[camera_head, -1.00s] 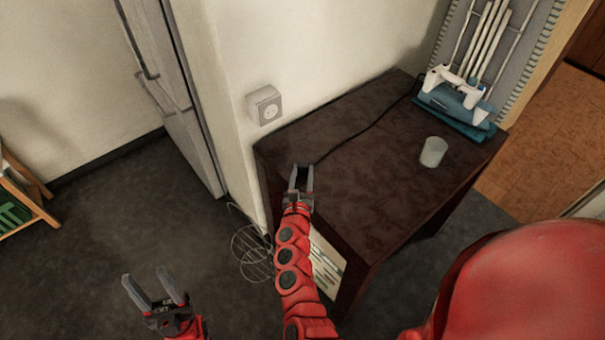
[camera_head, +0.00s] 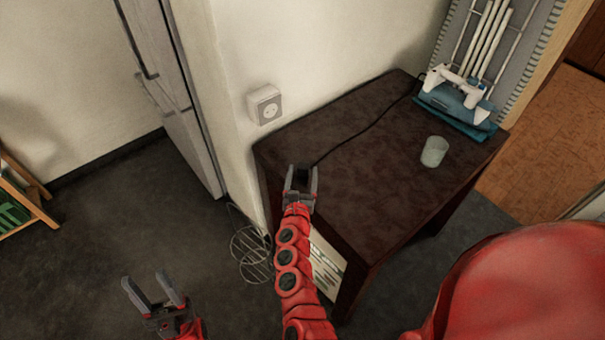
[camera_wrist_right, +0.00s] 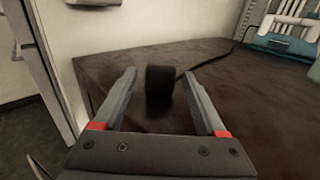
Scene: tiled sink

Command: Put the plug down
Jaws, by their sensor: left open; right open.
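The black plug (camera_wrist_right: 159,86) shows in the right wrist view between the open fingers of my right gripper (camera_wrist_right: 160,88), with a gap on both sides. It is at the near part of the dark table top (camera_wrist_right: 215,65), and its black cable (camera_wrist_right: 208,62) runs off to the back right. In the head view my right gripper (camera_head: 301,184) is at the table's near left edge, and the plug is hard to make out there. My left gripper (camera_head: 157,292) is open and empty over the floor at the lower left.
A wall socket (camera_head: 264,104) is on the wall behind the table's left corner. A clear cup (camera_head: 433,151) and a teal and white appliance (camera_head: 457,98) stand on the table's right side. A wire rack (camera_head: 250,250) is on the floor beside the table.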

